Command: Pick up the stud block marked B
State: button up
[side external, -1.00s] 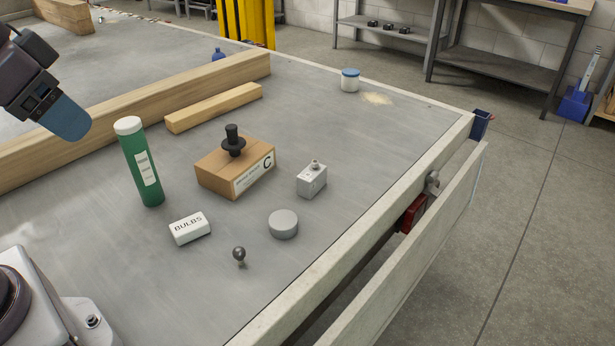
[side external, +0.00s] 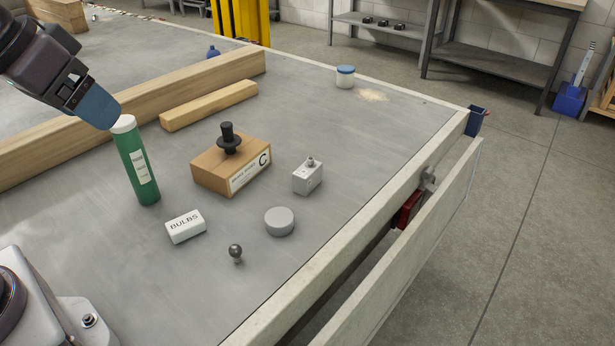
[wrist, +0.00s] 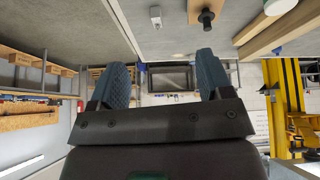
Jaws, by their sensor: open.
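A small light-grey block (side external: 307,178) with a stud on top stands on the grey trailer bed, right of the cardboard box marked C. Its own marking is too small to read. In the wrist view a small pale block (wrist: 155,13) shows at the top edge, beyond the fingers. My gripper (side external: 98,107) is at the upper left in the side view, high up, its fingertips close to the green bottle's white cap in the picture. In the wrist view my gripper (wrist: 162,62) has its two blue fingers wide apart with nothing between them.
The cardboard box (side external: 231,166) with a black knob, the green bottle (side external: 136,165), a white BULBS box (side external: 186,226), a grey disc (side external: 280,221) and a ball stud (side external: 236,253) surround the block. Wooden beams (side external: 209,105) lie behind.

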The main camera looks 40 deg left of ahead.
jog(key=w+d+f+n+t+h, duration=0.1)
jog(key=w+d+f+n+t, duration=0.1)
jog(key=w+f+n, duration=0.65)
jog(key=w+d+f+n+t+h, duration=0.1)
jog(key=w+d+f+n, duration=0.3)
jog(key=w, duration=0.8)
jog(key=n+t+y, duration=0.3)
jog(key=n+t, duration=0.1)
jog(key=n, duration=1.8)
send_near(301, 174)
jog(key=shift+s+d+r, duration=0.1)
jog(key=shift+s+d, duration=0.2)
jog(key=shift+d, duration=0.3)
jog(key=shift+a+f+n, duration=0.15)
jog(key=shift+f+n, duration=0.1)
jog(key=shift+n, duration=0.3)
jog(key=shift+w+a+f+y, duration=0.1)
jog(key=shift+w+f+y, duration=0.05)
jog(key=shift+y, duration=0.15)
jog(key=x, duration=0.7)
jog(key=shift+w, duration=0.2)
jog(key=shift+r+x, duration=0.2)
jog(key=shift+x, duration=2.4)
jog(key=shift+a, duration=0.1)
